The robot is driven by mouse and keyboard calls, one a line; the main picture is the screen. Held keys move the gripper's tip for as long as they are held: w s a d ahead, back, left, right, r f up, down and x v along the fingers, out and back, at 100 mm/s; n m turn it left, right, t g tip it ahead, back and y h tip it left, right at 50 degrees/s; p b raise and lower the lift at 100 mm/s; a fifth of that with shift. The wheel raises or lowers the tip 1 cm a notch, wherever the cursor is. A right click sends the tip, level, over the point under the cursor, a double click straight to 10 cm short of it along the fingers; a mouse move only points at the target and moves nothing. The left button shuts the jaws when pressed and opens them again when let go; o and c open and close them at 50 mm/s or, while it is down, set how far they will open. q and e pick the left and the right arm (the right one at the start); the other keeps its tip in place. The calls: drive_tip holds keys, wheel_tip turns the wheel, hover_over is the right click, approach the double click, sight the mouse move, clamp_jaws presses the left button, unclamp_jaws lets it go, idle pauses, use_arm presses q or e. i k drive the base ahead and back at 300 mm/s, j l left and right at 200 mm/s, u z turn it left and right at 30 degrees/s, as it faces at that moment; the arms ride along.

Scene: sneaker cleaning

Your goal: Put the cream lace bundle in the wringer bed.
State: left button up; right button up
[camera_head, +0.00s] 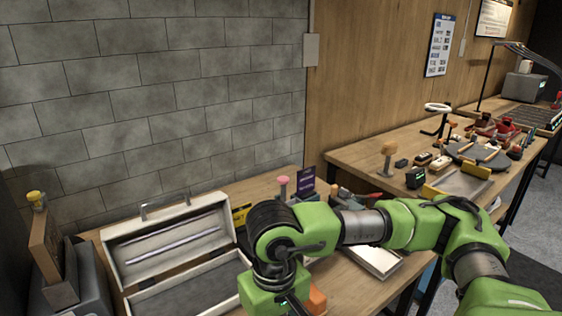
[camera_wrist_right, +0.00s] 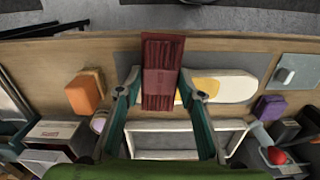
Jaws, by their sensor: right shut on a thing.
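My right gripper (camera_wrist_right: 160,84) is shut on a dark red, ribbed bundle (camera_wrist_right: 160,70), with one finger against each side. In the head view only its upper part shows at the bottom edge, and the fingers and the held bundle are out of sight. I cannot pick out a cream lace bundle or the wringer bed for certain in either view. A flat cream piece with a yellow patch (camera_wrist_right: 232,86) lies to the right of the held bundle in the wrist view. My left gripper is not in view.
An open grey toolbox (camera_head: 125,249) stands at the left of the near bench. An orange block (camera_wrist_right: 84,95) and a purple block (camera_wrist_right: 270,108) flank my gripper. A second bench at right holds several tools.

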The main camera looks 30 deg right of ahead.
sight(371, 252)
drive_tip(key=l+z, duration=0.85)
drive_tip(key=z, duration=0.15)
drive_tip(key=i+l+z, duration=0.15)
drive_tip(key=l, duration=0.15)
drive_tip(key=i+l+z, duration=0.1)
drive_tip(key=l, duration=0.2)
